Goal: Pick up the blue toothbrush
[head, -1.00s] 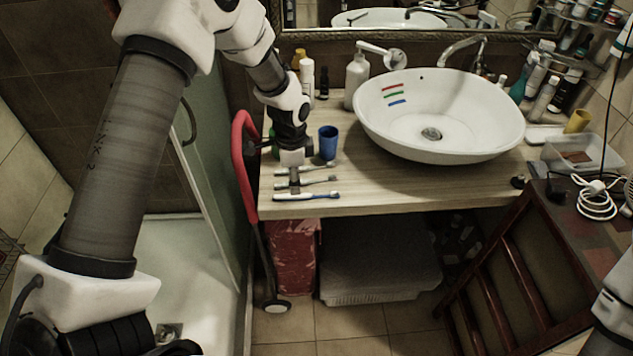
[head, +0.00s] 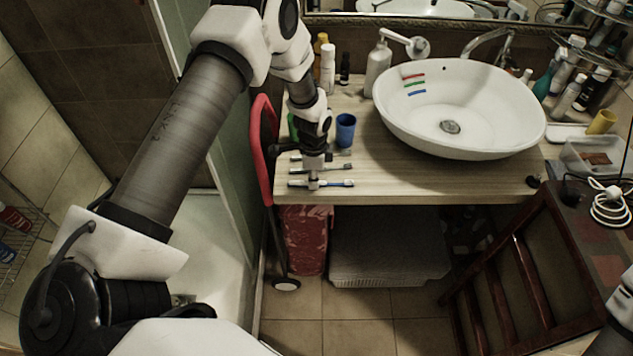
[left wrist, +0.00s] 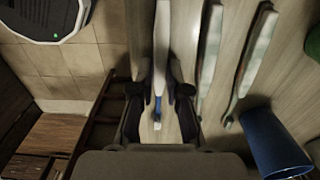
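The blue toothbrush (head: 342,183) lies on the counter near its front edge, the frontmost of three. In the left wrist view the blue toothbrush (left wrist: 162,40) runs lengthwise between the fingers, with a white handle and a blue part near the head. My left gripper (head: 314,182) points down over it. In the left wrist view its fingers (left wrist: 159,98) are apart, one on each side of the brush, with gaps showing. Whether the brush touches the counter under the fingers is hidden in the head view. My right gripper is out of view.
Two other toothbrushes lie behind, the nearer one (head: 335,167) close by. A blue cup (head: 345,130) stands behind them. The white basin (head: 450,135) is to the right. A red handle frame (head: 262,140) stands at the counter's left. The counter's front middle (head: 420,190) is clear.

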